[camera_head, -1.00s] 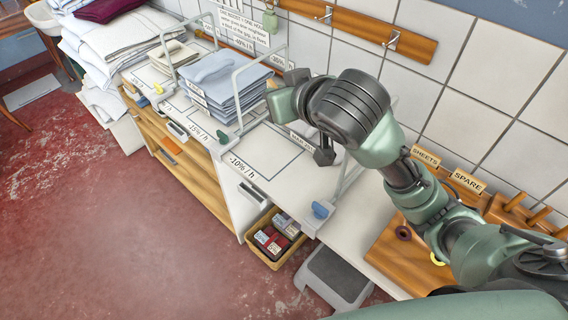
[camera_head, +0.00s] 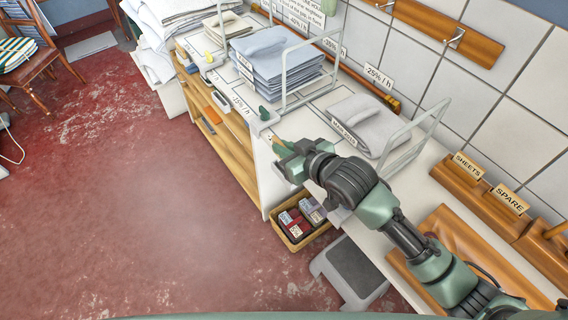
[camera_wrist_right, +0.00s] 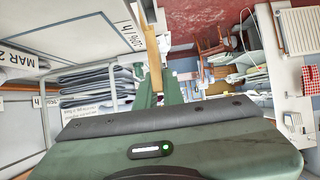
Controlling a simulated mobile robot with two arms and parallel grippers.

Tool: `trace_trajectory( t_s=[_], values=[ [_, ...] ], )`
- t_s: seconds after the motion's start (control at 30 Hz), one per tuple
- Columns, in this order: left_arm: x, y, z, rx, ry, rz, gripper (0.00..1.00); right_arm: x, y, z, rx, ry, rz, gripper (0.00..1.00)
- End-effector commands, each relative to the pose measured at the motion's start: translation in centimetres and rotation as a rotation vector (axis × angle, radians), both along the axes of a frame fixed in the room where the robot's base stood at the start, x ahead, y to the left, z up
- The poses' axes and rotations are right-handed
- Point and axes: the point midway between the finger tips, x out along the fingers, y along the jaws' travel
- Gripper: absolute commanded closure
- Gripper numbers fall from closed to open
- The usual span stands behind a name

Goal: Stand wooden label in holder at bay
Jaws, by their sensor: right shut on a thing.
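My right gripper (camera_head: 279,144) is at the front edge of the counter and shut on the wooden label. The label (camera_wrist_right: 154,58) shows in the right wrist view as a narrow tan strip between the fingers, pointing up toward the counter edge. In the head view only a small tan piece of it (camera_head: 275,141) shows, and its text cannot be read. A bay with a grey folded cloth (camera_head: 368,122) lies just beyond the gripper. I cannot make out the bay's holder, or whether the label touches it. My left gripper is out of view.
White wire dividers (camera_head: 416,135) rise between the bays. Blue folded linen (camera_head: 275,60) fills the neighbouring bay. Wooden blocks hold SHEETS (camera_head: 468,165) and SPARE (camera_head: 510,199) labels at right.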

Motion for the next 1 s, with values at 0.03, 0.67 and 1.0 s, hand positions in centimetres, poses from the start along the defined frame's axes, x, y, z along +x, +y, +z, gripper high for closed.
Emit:
trace_trajectory(
  t_s=[0.03,0.67,1.0],
  values=[
    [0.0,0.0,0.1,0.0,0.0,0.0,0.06,-0.1,0.0,-1.0,-0.002,0.004,0.0,1.0],
    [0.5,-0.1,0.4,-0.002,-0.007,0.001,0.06,-0.3,-0.1,-7.6,-0.008,0.011,0.0,1.0],
    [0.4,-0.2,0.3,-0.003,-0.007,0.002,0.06,-0.2,-0.1,-7.5,-0.006,0.008,0.0,0.7]
  ],
)
